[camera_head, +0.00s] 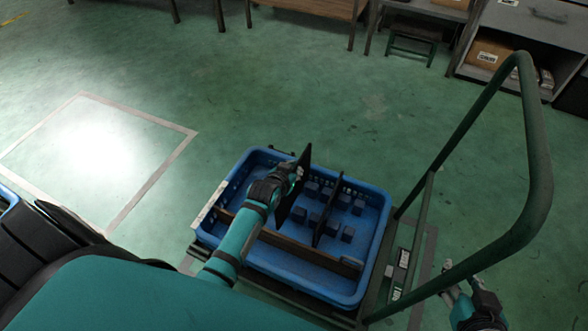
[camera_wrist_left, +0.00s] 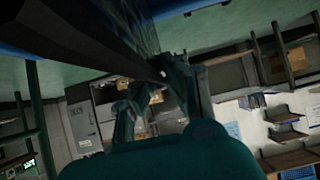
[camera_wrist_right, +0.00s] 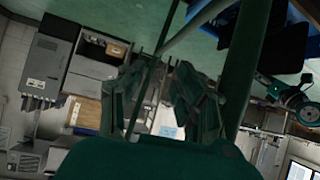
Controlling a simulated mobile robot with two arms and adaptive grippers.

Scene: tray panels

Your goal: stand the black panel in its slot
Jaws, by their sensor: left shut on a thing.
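My left gripper (camera_head: 296,172) is shut on a thin black panel (camera_head: 293,190) over the left-middle part of the blue tray (camera_head: 376,246). The panel is on edge and slightly tilted in the head view. It also shows as a dark sheet in the left wrist view (camera_wrist_left: 88,38). I cannot tell whether its lower edge touches the tray or sits in a slot; the slot itself is not clear. A second dark panel (camera_head: 328,210) stands across the tray to the right. My right gripper (camera_head: 461,295) is open and empty, outside the tray at lower right.
A brown divider (camera_head: 283,241) runs along the tray's near side. Several small dark blue blocks (camera_head: 348,235) lie on the tray floor. A green cart handle (camera_head: 540,160) rises on the right, between the tray and my right gripper. The floor beyond the tray is clear.

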